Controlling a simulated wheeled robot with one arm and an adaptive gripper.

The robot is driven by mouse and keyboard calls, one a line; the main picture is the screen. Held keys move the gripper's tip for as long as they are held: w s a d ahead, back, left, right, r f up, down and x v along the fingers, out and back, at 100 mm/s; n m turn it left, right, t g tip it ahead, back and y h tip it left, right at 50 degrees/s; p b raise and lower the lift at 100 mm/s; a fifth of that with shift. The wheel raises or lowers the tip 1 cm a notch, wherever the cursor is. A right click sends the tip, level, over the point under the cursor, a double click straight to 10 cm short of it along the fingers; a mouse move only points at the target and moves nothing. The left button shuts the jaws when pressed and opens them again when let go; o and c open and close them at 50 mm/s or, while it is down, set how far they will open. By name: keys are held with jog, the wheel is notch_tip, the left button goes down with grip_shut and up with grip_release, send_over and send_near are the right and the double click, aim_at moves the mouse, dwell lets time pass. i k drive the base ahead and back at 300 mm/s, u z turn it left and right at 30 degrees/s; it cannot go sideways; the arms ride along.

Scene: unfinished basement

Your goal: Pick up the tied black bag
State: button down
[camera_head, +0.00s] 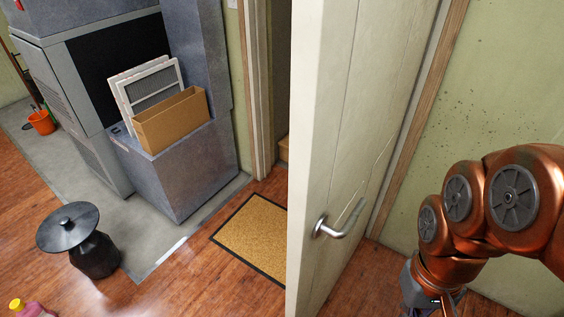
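The tied black bag (95,258) appears to be the dark, crumpled shape standing on the wood floor at the lower left. A wide, flat, dark round top (68,227) with a small knob sits over it, tilted and hiding its upper part. My copper-coloured arm is at the right, in front of the green wall, with the door between it and the bag. The arm's grey end runs down to the bottom edge, and no gripper fingers show. Nothing of mine touches the bag.
A white door (345,130) with a lever handle (340,219) stands open in the middle. A doormat (255,238) lies left of it. A grey furnace unit (185,175) holds filters and a cardboard box (172,120). An orange bucket (41,122) and a yellow-capped bottle (30,308) are at the left.

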aim_at(98, 256)
jog(key=u, duration=3.15)
jog(key=i, duration=2.1)
jog(key=z, duration=2.65)
jog(key=i, duration=1.05)
